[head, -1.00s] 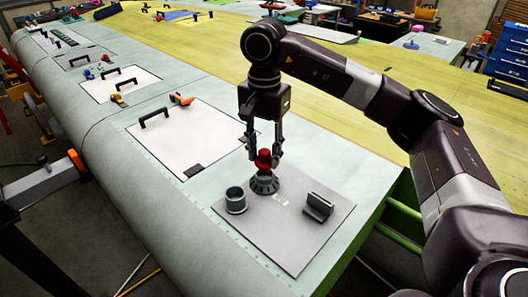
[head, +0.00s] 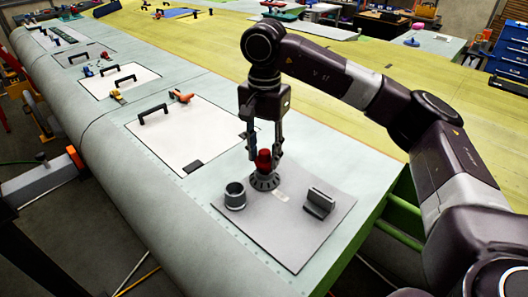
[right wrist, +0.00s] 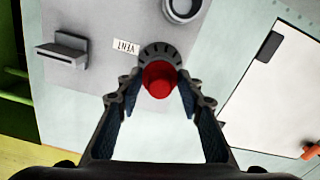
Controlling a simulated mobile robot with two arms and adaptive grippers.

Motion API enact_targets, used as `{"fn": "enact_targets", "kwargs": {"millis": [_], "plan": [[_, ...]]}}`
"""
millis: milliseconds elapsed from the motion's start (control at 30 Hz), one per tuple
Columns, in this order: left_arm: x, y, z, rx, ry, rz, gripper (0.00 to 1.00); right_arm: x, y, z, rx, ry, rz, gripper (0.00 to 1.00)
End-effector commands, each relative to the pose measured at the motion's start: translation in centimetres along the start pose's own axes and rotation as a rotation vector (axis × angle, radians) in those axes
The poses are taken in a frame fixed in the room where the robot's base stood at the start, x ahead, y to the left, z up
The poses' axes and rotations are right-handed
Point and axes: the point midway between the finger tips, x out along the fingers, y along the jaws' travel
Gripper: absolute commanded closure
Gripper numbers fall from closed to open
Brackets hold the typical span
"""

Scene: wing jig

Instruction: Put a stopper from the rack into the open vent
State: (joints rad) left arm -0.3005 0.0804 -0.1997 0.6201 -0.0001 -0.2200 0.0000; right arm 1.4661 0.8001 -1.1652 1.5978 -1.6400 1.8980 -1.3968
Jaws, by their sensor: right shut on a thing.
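A red stopper (head: 264,160) stands upright at the dark ribbed ring (head: 264,182) on the grey plate. My right gripper (head: 265,154) points down with its fingers shut on the stopper. The right wrist view also shows the red stopper (right wrist: 159,80) between the fingers, over the ribbed ring (right wrist: 157,49). A white label (right wrist: 126,46), seemingly reading VENT, lies beside the ring. The stopper's lower end is hidden, so I cannot tell how deep it sits. My left gripper is not in view.
On the same plate (head: 275,240) stand an open grey cup (head: 235,196) to the left and a grey slotted bracket (head: 319,202) to the right. A white panel (head: 190,135) with a black handle and an orange tool lies behind. The plate's front is clear.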

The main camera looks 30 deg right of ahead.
Motion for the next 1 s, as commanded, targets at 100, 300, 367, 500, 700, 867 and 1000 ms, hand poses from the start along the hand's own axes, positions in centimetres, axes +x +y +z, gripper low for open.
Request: {"fn": "enact_targets", "kwargs": {"millis": [100, 300, 367, 500, 700, 867, 1000], "plan": [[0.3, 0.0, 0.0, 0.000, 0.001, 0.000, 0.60, 0.3, 0.0, 0.0, 0.000, 0.000, 0.000, 0.89], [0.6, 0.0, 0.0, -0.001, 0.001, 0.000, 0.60, 0.7, 0.0, 0.0, 0.000, 0.000, 0.000, 0.89], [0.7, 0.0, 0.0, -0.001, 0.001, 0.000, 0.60, 0.8, 0.0, 0.0, 0.000, 0.000, 0.000, 0.89], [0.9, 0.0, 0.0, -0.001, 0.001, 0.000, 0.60, 1.1, 0.0, 0.0, 0.000, 0.000, -0.001, 0.89], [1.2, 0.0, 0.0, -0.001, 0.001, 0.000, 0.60, 1.5, 0.0, 0.0, 0.000, 0.000, -0.001, 0.89], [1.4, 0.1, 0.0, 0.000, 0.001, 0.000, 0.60, 1.8, 0.0, 0.0, 0.000, 0.000, -0.001, 0.89], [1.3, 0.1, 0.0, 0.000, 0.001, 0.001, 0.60, 1.7, 0.0, 0.0, 0.000, 0.000, -0.001, 0.89]]}}
